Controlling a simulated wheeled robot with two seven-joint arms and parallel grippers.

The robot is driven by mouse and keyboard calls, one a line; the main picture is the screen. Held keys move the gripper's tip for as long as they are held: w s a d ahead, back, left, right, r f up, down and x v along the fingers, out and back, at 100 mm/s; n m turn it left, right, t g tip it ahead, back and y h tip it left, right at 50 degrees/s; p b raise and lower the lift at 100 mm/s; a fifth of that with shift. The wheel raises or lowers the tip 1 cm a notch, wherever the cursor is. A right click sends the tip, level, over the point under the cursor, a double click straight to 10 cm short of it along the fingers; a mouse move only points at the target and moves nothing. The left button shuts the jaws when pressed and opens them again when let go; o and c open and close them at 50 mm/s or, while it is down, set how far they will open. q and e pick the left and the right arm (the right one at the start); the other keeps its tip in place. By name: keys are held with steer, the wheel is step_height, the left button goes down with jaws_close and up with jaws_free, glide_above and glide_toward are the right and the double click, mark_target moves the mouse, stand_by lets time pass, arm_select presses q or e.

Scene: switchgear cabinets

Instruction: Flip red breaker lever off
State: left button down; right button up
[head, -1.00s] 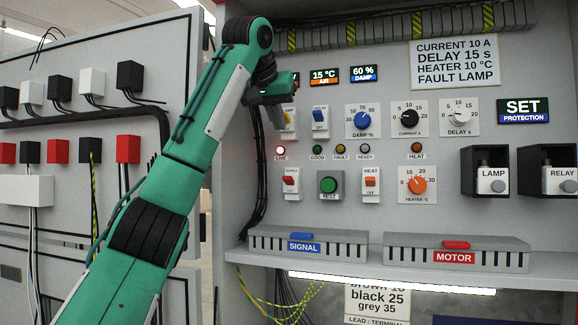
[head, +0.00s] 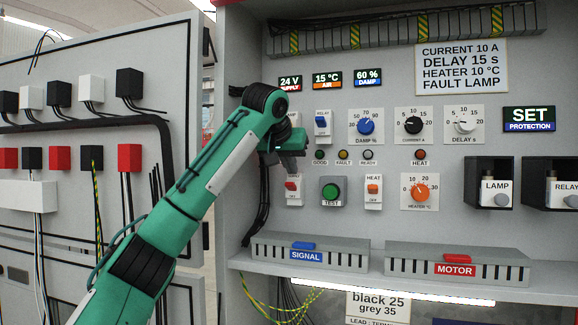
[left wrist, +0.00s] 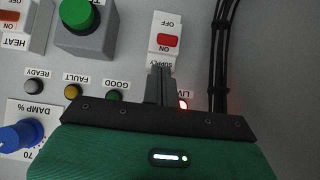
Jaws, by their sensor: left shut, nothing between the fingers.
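The red lever (head: 292,186) sits on a small white plate at the left of the grey panel. In the left wrist view the red lever (left wrist: 167,41) shows upside down, between the words OFF and ON, with SUPPLY beside it. My left gripper (head: 291,152) is just above this plate in the head view. Its closed fingers (left wrist: 161,72) point at the SUPPLY end of the plate in the left wrist view. They hold nothing, and I cannot tell whether they touch the plate. The gripper hides the live lamp in the head view. My right gripper is not in view.
A green TEST button (head: 331,191) and an orange HEAT switch (head: 373,188) are to the right. A blue relay switch (head: 321,121) is above. Black cables (left wrist: 222,60) run beside the red lever. A ledge with the SIGNAL box (head: 310,250) lies below.

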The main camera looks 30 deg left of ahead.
arm_select(q)
steer(key=shift+s+d+f, duration=0.1)
steer(key=shift+s+f, duration=0.4)
steer(key=shift+f, duration=0.25)
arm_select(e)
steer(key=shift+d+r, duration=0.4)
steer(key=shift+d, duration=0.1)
